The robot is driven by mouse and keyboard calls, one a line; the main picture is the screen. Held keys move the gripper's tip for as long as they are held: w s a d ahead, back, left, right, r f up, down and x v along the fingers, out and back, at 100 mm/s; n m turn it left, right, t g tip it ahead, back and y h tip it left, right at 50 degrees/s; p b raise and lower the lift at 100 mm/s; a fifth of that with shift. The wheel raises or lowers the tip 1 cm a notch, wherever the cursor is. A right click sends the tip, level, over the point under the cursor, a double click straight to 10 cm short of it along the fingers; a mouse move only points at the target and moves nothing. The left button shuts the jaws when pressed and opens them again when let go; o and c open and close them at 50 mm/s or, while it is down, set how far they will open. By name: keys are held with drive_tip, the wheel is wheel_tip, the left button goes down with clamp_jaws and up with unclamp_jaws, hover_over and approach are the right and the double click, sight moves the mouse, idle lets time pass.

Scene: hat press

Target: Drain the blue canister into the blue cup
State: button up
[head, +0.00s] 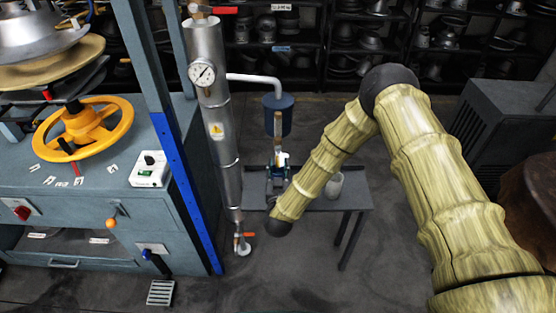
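The blue canister (278,115) hangs above a small dark table, with a white pipe running into its top from the left. A tan upright piece (278,133) shows at its front and lower side. Below it, a small blue and pale shape (283,159) could be the blue cup, but it is too small and covered to be sure. My gripper (279,168) is at this shape, under the canister and above the table's left part. Its fingers are too small and hidden to tell if they are open or shut. Any liquid is out of sight.
The dark table (355,195) carries a pale grey vessel (335,186), partly behind my forearm. A tall metal pipe (215,110) with a gauge stands close on the left. A press with a yellow handwheel (83,128) fills the far left. Shelves of hat forms line the back.

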sight(278, 159)
drive_tip(key=shift+w+p, duration=0.3)
drive_tip(key=shift+w, duration=1)
clamp_jaws()
